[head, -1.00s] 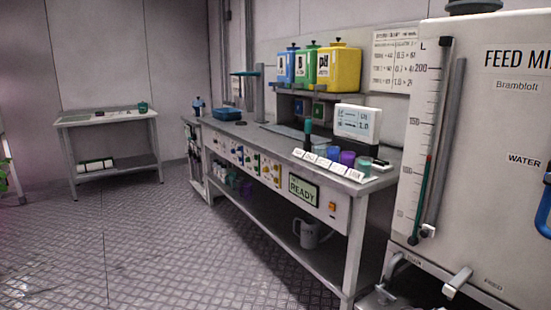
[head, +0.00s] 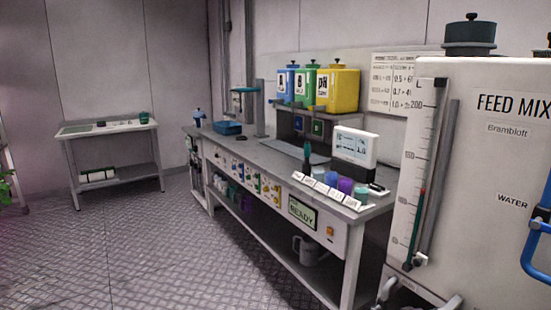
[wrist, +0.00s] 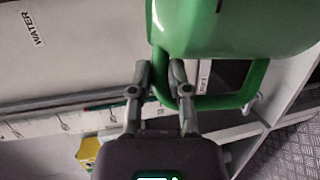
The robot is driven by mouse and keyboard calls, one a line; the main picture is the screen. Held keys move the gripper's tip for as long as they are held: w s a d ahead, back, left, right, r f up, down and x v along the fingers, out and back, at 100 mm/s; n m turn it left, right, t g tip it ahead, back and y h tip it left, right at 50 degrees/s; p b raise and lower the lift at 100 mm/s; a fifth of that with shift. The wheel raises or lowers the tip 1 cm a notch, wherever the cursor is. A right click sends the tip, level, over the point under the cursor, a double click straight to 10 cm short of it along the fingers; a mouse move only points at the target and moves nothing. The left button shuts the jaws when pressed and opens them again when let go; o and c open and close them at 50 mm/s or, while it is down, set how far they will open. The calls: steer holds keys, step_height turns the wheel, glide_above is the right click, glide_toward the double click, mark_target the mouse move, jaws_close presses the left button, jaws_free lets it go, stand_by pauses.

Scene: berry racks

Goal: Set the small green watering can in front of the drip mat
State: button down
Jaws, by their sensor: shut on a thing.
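The small green watering can (wrist: 225,28) shows large at the top of the wrist view, only partly in frame. My gripper (wrist: 160,73) is shut on its green handle, with one finger on either side of the bar. The can's spout is out of view. Neither the can nor my gripper shows in the head view. A flat dark mat (head: 294,147) lies on the long bench; a flat pale green piece (head: 76,129) lies on the far side table. I cannot tell whether either is the drip mat.
The long grey bench (head: 257,153) carries bottles, a display, small cups and a blue tray (head: 228,128). The feed tank (head: 470,170) stands close at right. The side table (head: 110,131) stands at the far left. The floor between is clear.

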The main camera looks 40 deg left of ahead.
step_height(320, 180, up, 26)
steer(key=p, duration=2.4)
steer(key=shift+p, duration=0.4)
steer(key=shift+a+f, duration=0.1)
steer(key=shift+f, duration=0.05)
